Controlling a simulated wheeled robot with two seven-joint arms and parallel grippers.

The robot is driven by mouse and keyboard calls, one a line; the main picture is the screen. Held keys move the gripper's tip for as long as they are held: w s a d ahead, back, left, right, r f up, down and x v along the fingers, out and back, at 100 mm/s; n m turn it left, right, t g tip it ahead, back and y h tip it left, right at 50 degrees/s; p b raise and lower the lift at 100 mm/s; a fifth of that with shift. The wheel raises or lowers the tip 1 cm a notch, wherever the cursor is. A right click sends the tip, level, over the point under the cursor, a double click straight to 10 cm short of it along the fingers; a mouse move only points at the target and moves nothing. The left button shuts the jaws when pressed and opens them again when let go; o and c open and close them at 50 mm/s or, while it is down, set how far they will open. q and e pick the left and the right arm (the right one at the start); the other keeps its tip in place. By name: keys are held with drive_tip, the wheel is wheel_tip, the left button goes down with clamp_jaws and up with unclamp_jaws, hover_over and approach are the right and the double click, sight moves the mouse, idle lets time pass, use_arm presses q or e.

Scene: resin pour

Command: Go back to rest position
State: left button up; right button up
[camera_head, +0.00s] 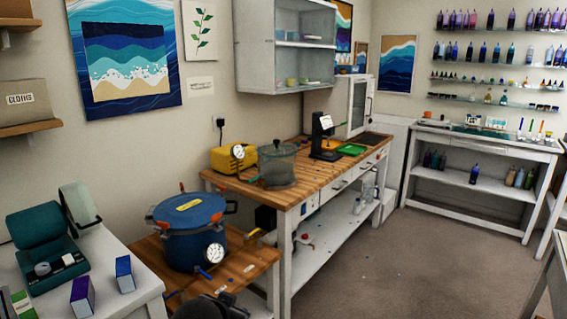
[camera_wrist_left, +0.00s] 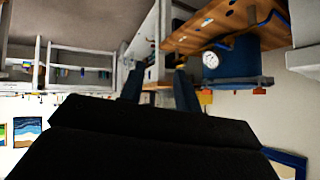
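My left gripper (camera_wrist_left: 158,90) shows in the left wrist view, which is turned upside down. Its two dark fingers stand apart with nothing visible between them, so it is open and empty. A dark rounded part of my own arm shows at the bottom edge of the head view, but no fingertips can be made out there. My right gripper is in neither view. A blue pressure pot (camera_head: 190,232) with a round gauge stands on a low wooden table. The pot also shows in the left wrist view (camera_wrist_left: 238,62), apart from the fingers.
The low wooden table (camera_head: 252,262) is close in front. A white table (camera_head: 134,275) at left bears a teal case (camera_head: 40,240) and small boxes. A long workbench (camera_head: 310,178) runs along the wall with a yellow pump (camera_head: 232,158).

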use_arm(q)
drive_tip(key=s+a+f+n+g+p, duration=0.1)
drive_tip(key=s+f+g, duration=0.2)
drive_tip(key=s+f, duration=0.9)
drive_tip(key=s+a+f+n+g, duration=0.1)
drive_tip(key=s+f+g, duration=0.3)
drive_tip(key=s+f, duration=0.8)
drive_tip(key=s, duration=0.6)
drive_tip(key=shift+f+p, duration=0.15)
drive_tip(key=shift+p, duration=0.25)
drive_tip(key=shift+s+n, duration=0.1)
drive_tip(key=shift+n, duration=0.2)
